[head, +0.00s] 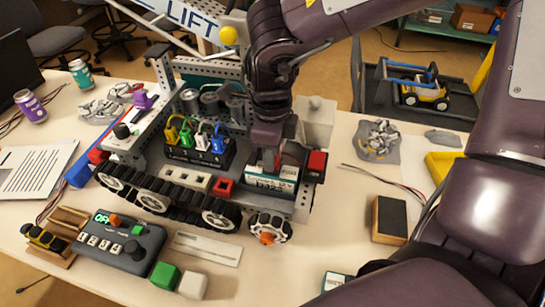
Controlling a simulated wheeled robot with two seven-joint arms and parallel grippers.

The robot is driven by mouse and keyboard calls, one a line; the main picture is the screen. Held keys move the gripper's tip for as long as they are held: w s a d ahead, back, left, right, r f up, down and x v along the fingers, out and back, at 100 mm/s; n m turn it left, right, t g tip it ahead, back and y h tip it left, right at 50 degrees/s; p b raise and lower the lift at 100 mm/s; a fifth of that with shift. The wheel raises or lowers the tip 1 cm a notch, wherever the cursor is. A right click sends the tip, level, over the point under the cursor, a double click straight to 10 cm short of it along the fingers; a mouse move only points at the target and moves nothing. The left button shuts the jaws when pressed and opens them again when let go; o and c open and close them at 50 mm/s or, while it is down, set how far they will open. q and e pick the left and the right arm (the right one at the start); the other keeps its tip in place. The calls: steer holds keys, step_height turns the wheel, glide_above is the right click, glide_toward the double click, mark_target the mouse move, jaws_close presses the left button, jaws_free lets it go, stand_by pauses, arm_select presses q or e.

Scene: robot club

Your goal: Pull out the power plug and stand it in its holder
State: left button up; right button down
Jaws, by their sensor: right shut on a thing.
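My right gripper (270,160) reaches down over the right end of the tracked robot (165,203) on the table. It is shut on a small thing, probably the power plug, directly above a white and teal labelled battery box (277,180). The plug is mostly hidden by the fingers; a bit of red shows beside them. I cannot tell whether it is still seated. A small red block with a dark opening (223,187) sits left of the battery; I cannot tell whether it is the plug's holder. My left gripper is out of view.
Coloured plugs (200,138) stand in a black block left of my gripper. A red-topped block (317,162) is close on the right. A control box (117,241), green cube (164,276) and white cube (193,285) lie in front.

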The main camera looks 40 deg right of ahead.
steer(key=shift+r+p, duration=1.6)
steer(key=shift+r, duration=0.8)
steer(key=shift+r+p, duration=0.6)
steer(key=shift+r, duration=0.3)
steer(key=shift+f, duration=0.1)
